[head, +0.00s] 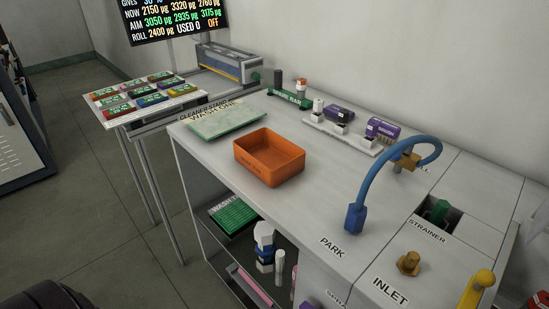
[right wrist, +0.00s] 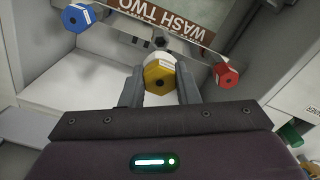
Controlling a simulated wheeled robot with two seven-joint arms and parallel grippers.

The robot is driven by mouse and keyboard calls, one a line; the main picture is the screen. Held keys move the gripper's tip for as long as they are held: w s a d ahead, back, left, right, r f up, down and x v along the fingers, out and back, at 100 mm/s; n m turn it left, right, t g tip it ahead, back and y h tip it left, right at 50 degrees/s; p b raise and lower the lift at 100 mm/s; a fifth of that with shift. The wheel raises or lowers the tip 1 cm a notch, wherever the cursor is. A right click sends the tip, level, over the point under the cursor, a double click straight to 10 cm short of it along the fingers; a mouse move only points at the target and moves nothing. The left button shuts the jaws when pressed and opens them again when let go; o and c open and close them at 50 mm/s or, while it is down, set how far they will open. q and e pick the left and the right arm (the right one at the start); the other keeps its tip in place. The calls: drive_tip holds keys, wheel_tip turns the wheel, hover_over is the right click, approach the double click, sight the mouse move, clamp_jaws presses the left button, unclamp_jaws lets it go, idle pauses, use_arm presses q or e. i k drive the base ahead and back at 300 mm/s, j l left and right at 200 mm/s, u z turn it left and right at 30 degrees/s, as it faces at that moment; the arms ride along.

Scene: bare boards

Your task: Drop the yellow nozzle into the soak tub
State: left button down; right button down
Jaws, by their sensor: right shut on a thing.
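My right gripper does not show in the head view. My left gripper is in neither view.
A blue nozzle (right wrist: 77,18) and a red nozzle (right wrist: 226,75) sit either side of the yellow one, by a "WASH TWO" sign (right wrist: 165,14). On the bench are a green board (head: 226,121), a blue hose (head: 365,185) and a brass inlet fitting (head: 408,263). Bench around the tub is clear.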

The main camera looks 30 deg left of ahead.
sight(276, 165)
drive_tip(key=k, duration=1)
